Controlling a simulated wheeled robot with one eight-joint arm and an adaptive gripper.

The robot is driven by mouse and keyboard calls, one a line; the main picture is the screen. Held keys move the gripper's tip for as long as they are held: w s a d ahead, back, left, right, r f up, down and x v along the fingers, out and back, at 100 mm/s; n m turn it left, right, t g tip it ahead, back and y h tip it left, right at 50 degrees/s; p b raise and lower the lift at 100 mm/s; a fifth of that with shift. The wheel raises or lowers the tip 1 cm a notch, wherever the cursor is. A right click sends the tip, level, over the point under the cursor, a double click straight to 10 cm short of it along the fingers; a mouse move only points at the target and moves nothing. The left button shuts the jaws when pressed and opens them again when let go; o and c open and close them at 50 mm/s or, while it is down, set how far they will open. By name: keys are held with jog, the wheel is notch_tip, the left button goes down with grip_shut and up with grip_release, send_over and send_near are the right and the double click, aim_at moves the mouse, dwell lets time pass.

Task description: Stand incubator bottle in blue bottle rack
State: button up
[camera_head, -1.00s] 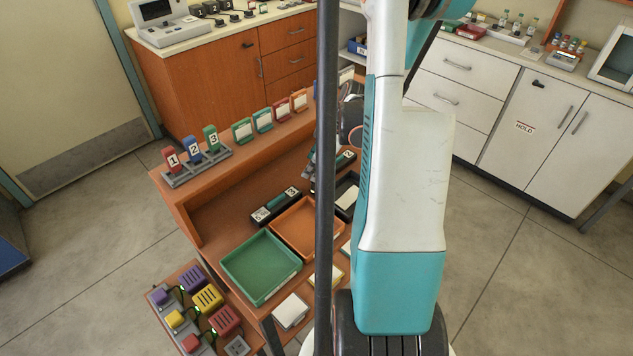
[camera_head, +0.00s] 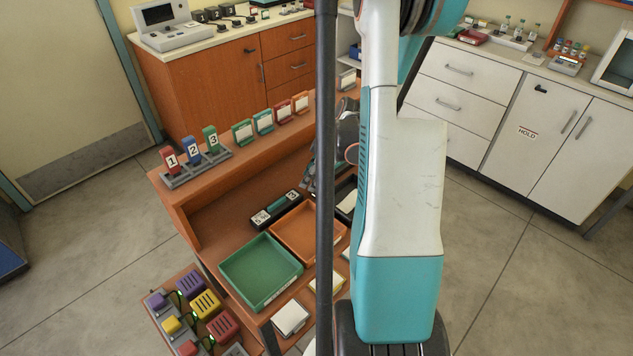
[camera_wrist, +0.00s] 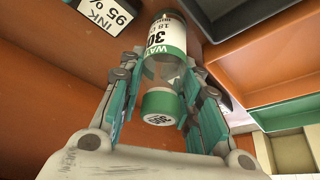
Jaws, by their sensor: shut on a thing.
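My gripper (camera_wrist: 158,100) is shut on a bottle (camera_wrist: 165,70) with a clear body, a white and green label and a green cap marked 30. The cap end points toward my wrist. Part of the label's lettering is cut off. In the head view, my gripper (camera_head: 314,176) shows only in part, behind the dark pole and my arm, over the orange-brown bench. I cannot make out the bottle there. I cannot clearly identify a blue bottle rack in either view. A small blue item (camera_head: 355,50) shows partly on the shelf at the back.
A green tray (camera_head: 262,292) and an orange tray (camera_head: 332,252) lie on the bench (camera_head: 215,222). A dark labelled block (camera_head: 278,210) lies behind them. Numbered tags 1, 2 and 3 (camera_head: 193,145) stand on the upper ledge. White cabinets (camera_head: 485,100) stand at right; floor between is clear.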

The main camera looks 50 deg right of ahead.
jog(key=shift+r, duration=0.15)
notch_tip(320, 180, up, 20)
jog(key=p, duration=0.7)
jog(key=shift+s+d+f, duration=0.1)
jog(key=shift+f, duration=0.1)
